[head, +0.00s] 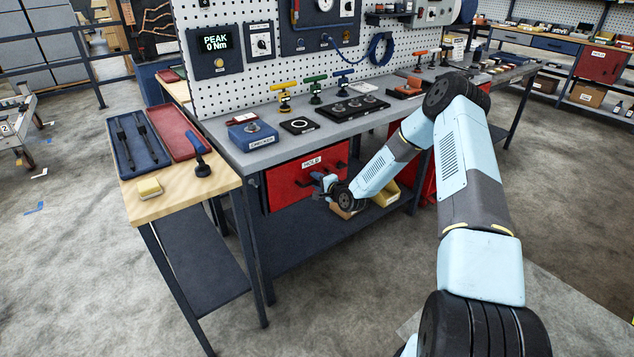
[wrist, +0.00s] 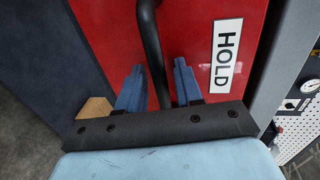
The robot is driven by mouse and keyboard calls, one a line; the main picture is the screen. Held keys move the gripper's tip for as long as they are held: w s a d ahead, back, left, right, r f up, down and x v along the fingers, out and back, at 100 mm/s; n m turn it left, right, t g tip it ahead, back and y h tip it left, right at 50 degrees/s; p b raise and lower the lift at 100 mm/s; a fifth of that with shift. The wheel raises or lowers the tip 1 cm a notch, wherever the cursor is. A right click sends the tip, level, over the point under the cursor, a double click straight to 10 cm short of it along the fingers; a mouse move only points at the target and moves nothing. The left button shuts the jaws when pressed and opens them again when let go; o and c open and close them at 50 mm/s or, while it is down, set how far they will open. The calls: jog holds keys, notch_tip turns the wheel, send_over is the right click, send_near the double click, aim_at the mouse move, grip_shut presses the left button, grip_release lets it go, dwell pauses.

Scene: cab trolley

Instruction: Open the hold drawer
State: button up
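The red hold drawer (head: 285,187) is under the grey bench top, with a white HOLD label (head: 312,163) on its front. Its front looks flush under the bench, with no gap visible. In the wrist view the red front (wrist: 205,30) fills the middle, with the HOLD label (wrist: 227,55) turned sideways. My gripper (head: 325,184) is at the drawer front. Its two blue fingers (wrist: 160,72) are apart, on either side of the dark bar handle (wrist: 152,45). The handle lies nearer the left finger, and a gap shows beside the right finger.
The grey bench top (head: 222,131) carries a blue box (head: 253,136) and several tools above the drawer. A wooden side table (head: 150,205) with blue and red trays stands at the left. Open floor lies in front.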

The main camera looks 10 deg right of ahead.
grip_shut()
dwell(0.3)
dwell(0.3)
